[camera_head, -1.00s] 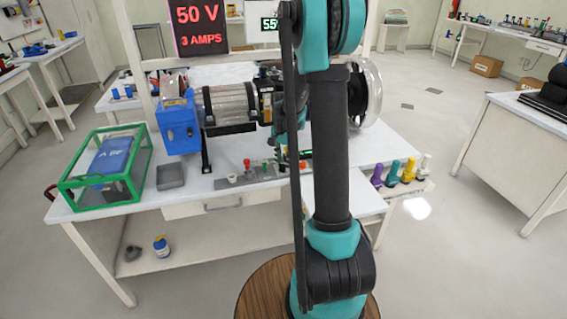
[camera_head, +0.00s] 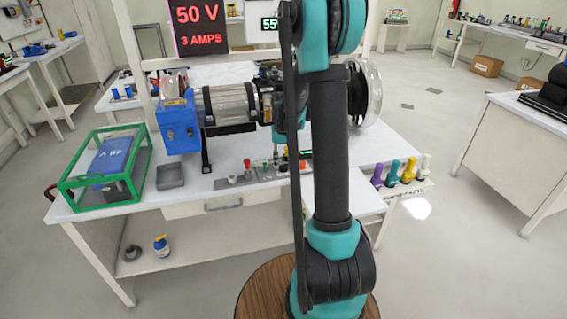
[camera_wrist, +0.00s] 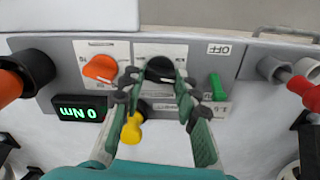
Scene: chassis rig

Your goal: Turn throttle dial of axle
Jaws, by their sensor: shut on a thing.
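In the wrist view my gripper (camera_wrist: 158,82) has its two fingers on either side of a black dial (camera_wrist: 160,67) on the grey control panel (camera_wrist: 203,52). The gripper is shut on this dial, whose lower part is partly hidden between the fingertips. An orange dial (camera_wrist: 100,68) is to the left, above a green display (camera_wrist: 79,112) reading 0 Nm. A yellow-ended knob (camera_wrist: 131,129) sits below, close to the left finger. In the head view my arm hides much of the panel (camera_head: 250,180).
An axle rig with a clear cylinder (camera_head: 230,103) and a blue box (camera_head: 178,126) stands behind the panel. A green-framed case (camera_head: 106,168) and a grey tray (camera_head: 170,175) are on the left of the white table. Coloured bottles (camera_head: 392,174) stand at the right edge.

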